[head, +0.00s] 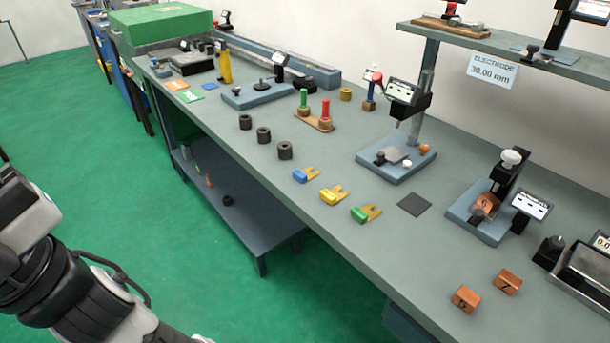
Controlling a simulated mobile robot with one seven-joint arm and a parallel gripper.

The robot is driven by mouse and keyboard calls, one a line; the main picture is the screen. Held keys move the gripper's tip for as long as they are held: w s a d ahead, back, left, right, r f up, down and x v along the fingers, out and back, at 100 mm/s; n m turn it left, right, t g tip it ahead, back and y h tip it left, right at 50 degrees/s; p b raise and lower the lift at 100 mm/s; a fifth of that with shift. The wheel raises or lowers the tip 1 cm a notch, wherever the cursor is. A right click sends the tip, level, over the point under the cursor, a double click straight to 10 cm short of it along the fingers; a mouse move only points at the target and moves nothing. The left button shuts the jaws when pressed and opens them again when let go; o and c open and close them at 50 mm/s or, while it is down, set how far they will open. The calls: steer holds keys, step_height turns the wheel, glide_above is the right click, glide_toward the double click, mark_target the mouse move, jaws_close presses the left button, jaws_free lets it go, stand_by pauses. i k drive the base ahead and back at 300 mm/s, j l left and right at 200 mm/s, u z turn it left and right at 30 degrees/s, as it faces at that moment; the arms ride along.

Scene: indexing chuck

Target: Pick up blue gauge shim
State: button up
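The blue gauge shim (301,176) lies flat near the front edge of the grey bench. It has a blue block at its left end and a tan forked end pointing right. A yellow shim (331,196) and a green shim (362,215) of the same shape lie in a row to its right and nearer. My arm shows at the lower left, over the green floor and apart from the bench. My gripper is not in view.
Several dark cylinders (264,135) stand left of and behind the blue shim. A gauge stand (396,160) is behind the shims. A dark square plate (414,204) and copper blocks (466,298) lie to the right. A raised shelf (500,42) overhangs the back right.

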mark_target(302, 177)
steer(key=i+l+u, duration=0.15)
steer(key=i+u, duration=0.25)
steer(key=i+l+u, duration=0.25)
steer(key=i+u, duration=0.2)
